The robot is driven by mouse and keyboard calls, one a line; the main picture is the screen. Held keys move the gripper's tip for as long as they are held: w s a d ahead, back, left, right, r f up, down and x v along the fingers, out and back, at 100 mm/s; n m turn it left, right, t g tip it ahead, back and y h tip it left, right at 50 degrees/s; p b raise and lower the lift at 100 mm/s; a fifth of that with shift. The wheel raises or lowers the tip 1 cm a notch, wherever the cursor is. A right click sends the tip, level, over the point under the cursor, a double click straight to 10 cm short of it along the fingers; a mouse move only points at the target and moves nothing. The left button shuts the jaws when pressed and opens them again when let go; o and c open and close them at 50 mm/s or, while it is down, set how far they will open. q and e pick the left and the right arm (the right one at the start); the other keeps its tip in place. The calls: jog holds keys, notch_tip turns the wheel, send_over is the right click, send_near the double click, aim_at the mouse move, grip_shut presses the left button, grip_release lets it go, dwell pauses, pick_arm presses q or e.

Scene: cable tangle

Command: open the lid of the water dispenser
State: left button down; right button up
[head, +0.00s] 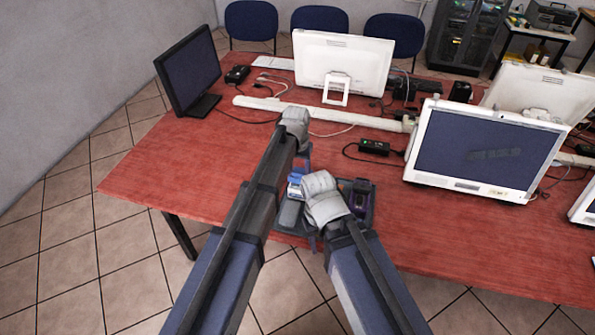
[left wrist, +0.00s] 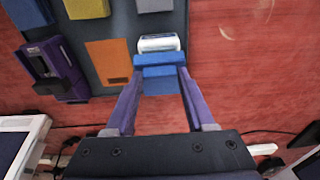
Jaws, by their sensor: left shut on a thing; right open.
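A dark board (left wrist: 119,20) with several small fixtures stands at the table's near edge; it also shows in the head view (head: 365,212). One fixture has a white top and a blue part (left wrist: 160,72), and I take it for the water dispenser with its lid. My left gripper (left wrist: 158,84) has its purple fingers shut on the blue part, one on each side. In the head view, the left gripper (head: 303,158) is over the board's far side. My right gripper (head: 318,212) is open above the board's near side; its fingers are largely hidden.
A purple fixture (left wrist: 58,70), an orange panel (left wrist: 108,62) and a yellow block (left wrist: 88,8) sit beside the blue part. A white monitor (head: 485,150) stands to the right, and a black monitor (head: 190,75) at the far left. Cables lie behind. The table's left is clear.

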pick_arm(q)
jog(key=shift+w+d+r, duration=0.2)
jog(key=shift+w+r, duration=0.3)
jog(key=shift+w, duration=0.1)
jog(key=shift+w+d+r+g+p, duration=0.15)
jog(key=shift+w+r+g+p, duration=0.2)
jog(key=shift+w, duration=0.3)
jog(key=shift+w+d+r+g+p, duration=0.15)
jog(key=shift+w+g+p, duration=0.1)
jog(key=shift+w+p, duration=0.25)
jog(key=shift+w+d+r, duration=0.1)
jog(key=shift+w+d, duration=0.05)
jog(key=shift+w, duration=0.4)
jog(key=shift+w+d+r, duration=0.1)
jog(key=shift+w, duration=0.4)
jog(key=shift+w+d+f+b, duration=0.2)
jog(key=shift+w+d, duration=0.05)
jog(key=shift+w, duration=0.6)
jog(key=shift+w+d+f+b, duration=0.15)
jog(key=shift+w+d+f, duration=0.1)
jog(key=shift+w, duration=0.6)
jog(key=shift+w+d+f+b, duration=0.2)
jog(key=shift+w, duration=0.65)
jog(key=c, duration=1.4)
grip_release()
jog(key=shift+s, duration=0.1)
jog(key=o, duration=0.3)
jog(key=shift+s+r, duration=0.1)
jog(key=o, duration=0.9)
jog(key=shift+c, duration=0.2)
